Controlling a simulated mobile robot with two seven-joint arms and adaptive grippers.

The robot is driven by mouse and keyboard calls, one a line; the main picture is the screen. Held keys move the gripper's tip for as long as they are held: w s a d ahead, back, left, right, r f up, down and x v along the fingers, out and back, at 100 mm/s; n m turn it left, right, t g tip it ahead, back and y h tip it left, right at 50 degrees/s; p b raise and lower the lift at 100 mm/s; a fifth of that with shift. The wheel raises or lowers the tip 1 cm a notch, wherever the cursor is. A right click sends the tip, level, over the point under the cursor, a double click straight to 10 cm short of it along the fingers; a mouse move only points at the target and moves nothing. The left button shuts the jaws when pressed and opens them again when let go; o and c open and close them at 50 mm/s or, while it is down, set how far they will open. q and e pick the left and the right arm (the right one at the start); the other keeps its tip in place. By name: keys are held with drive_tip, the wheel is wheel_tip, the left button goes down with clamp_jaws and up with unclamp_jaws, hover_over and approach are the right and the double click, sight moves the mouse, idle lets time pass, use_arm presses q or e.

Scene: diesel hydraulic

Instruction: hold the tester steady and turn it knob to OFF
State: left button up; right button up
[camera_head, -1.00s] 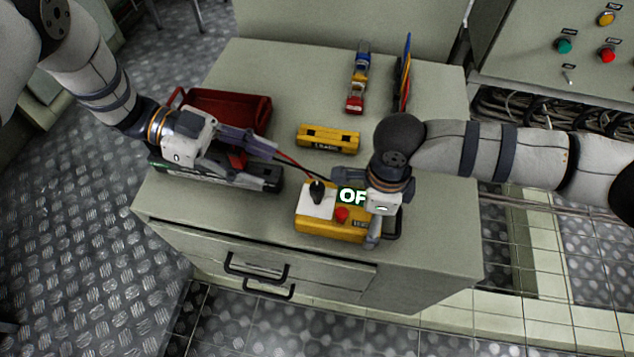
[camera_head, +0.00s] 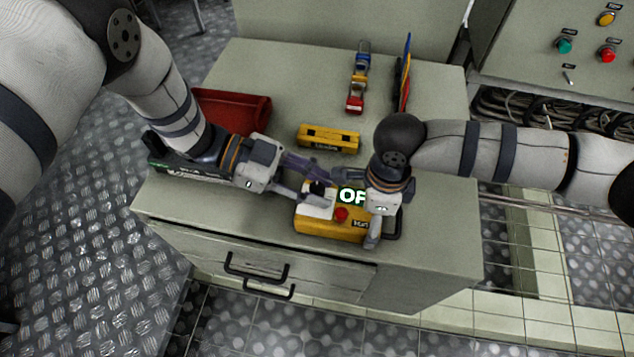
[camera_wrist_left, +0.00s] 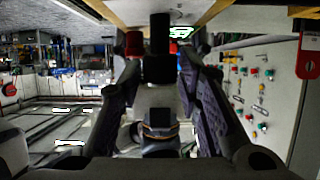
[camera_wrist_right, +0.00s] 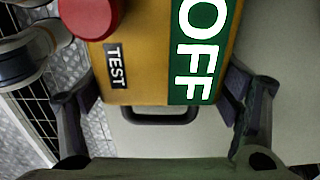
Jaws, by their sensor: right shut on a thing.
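The yellow tester (camera_head: 328,226) sits on the cabinet top near its front edge. It has a black knob (camera_head: 317,188) on a white plate, a red button (camera_head: 341,214) and a green label (camera_head: 352,196) whose full word OFF shows in the right wrist view (camera_wrist_right: 196,50). My right gripper (camera_head: 374,208) is shut on the tester's right end, one finger on each side, beside its black handle (camera_wrist_right: 160,116). My left gripper (camera_head: 312,184) is open at the knob's left. In the left wrist view the knob (camera_wrist_left: 159,62) stands between its spread fingers, apparently untouched.
A yellow level-like block (camera_head: 328,138) lies behind the tester. A red open box (camera_head: 236,110) and a dark long case (camera_head: 190,176) lie at left, partly under my left arm. Small coloured items (camera_head: 357,80) stand at the back. The cabinet's front right top is clear.

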use_arm(q)
clamp_jaws()
drive_tip(key=n+t, duration=0.4)
drive_tip(key=t, duration=0.1)
drive_tip(key=shift+r+n+t+y, duration=0.1)
drive_tip(key=shift+n+t+y, duration=1.1)
drive_tip(key=shift+n+t, duration=1.2)
drive_tip(key=o, duration=0.6)
unclamp_jaws()
drive_tip(key=shift+c, duration=0.2)
